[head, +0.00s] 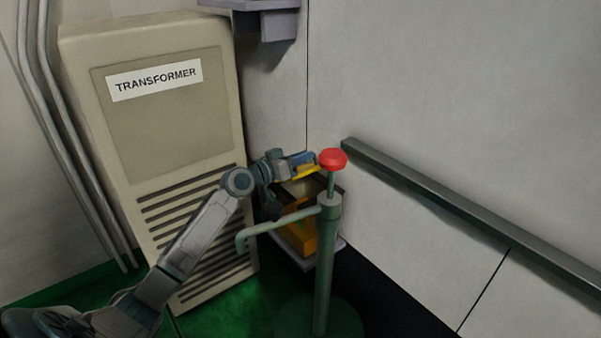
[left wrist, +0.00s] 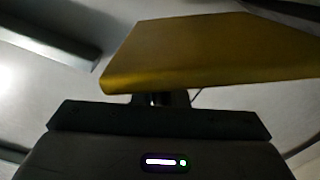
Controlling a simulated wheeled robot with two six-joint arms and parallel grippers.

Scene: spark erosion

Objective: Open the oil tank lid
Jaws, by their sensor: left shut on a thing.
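The oil tank (head: 303,235) is an orange-yellow box low behind the green stand. Its yellow lid (head: 306,172) is raised above the tank at my left gripper; the tank's top looks dark and partly open beneath. My left gripper (head: 311,160) is shut on the lid's edge, just left of the red knob. In the left wrist view the lid (left wrist: 210,50) fills the upper middle as a tilted yellow plate, beyond the dark gripper body. The jaws' contact with it is mostly hidden. My right gripper is not in view.
A green stand (head: 325,265) with a red knob (head: 331,159) and a side pipe partly hides the tank. A beige transformer cabinet (head: 160,140) stands at left. A grey rail (head: 470,212) runs along the right wall. A grey bracket (head: 270,20) is above.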

